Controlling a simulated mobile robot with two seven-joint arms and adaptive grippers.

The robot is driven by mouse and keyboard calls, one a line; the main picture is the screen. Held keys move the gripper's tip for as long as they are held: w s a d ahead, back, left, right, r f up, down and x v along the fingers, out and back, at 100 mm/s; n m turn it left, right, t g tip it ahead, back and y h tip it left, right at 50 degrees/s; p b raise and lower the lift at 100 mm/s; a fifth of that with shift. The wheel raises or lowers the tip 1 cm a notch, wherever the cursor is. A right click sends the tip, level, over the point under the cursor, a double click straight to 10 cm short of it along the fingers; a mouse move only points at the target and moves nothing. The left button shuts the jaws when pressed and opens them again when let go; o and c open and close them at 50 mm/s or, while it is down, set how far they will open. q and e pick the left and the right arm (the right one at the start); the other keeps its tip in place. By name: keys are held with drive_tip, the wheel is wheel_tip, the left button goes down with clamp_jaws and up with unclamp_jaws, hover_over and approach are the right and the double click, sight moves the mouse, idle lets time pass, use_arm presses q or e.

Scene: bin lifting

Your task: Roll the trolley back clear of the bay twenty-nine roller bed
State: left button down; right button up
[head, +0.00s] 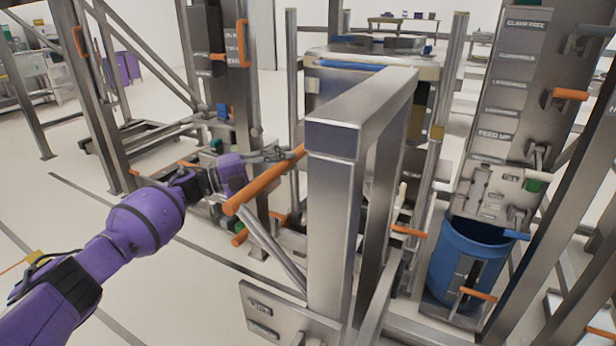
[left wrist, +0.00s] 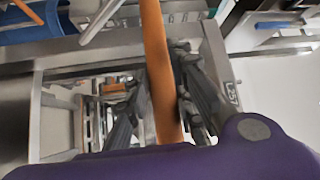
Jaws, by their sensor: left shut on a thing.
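A steel frame (head: 333,220), which looks like the trolley, stands upright right in front of me. An orange bar handle (head: 255,185) sticks out from its left side. My left gripper (head: 272,156) is shut on this handle. In the left wrist view the handle (left wrist: 157,60) runs between the two dark fingers of my left gripper (left wrist: 165,100). The trolley's base and wheels are mostly hidden. I cannot tell which part is the bay twenty-nine roller bed. My right gripper is not in view.
A blue bin (head: 466,262) stands at the right, below a steel column with labels (head: 510,105). A steel machine with a pale top (head: 425,68) stands behind the frame. More steel posts (head: 95,95) stand at the left. The pale floor (head: 60,240) at the left is mostly clear.

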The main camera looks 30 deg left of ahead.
use_arm(q)
drive_tip(key=shift+w+a+r+b, duration=0.1)
drive_tip(key=shift+a+r+b, duration=0.15)
drive_tip(key=shift+a+b, duration=0.4)
drive_tip(key=shift+a+r+b, duration=0.2)
drive_tip(key=shift+a+b, duration=0.15)
drive_tip(key=shift+a, duration=0.5)
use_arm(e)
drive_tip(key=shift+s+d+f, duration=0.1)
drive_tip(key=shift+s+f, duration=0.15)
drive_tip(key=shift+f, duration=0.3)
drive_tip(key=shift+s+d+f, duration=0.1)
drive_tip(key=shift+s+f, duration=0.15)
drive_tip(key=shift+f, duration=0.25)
use_arm(q)
drive_tip(key=c, duration=1.9)
unclamp_jaws()
drive_tip(key=o, duration=0.4)
drive_tip(key=shift+a, duration=0.25)
drive_tip(key=shift+f, duration=0.2)
drive_tip(key=shift+a, duration=0.1)
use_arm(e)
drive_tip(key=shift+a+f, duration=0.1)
use_arm(q)
drive_tip(key=v, duration=1.2)
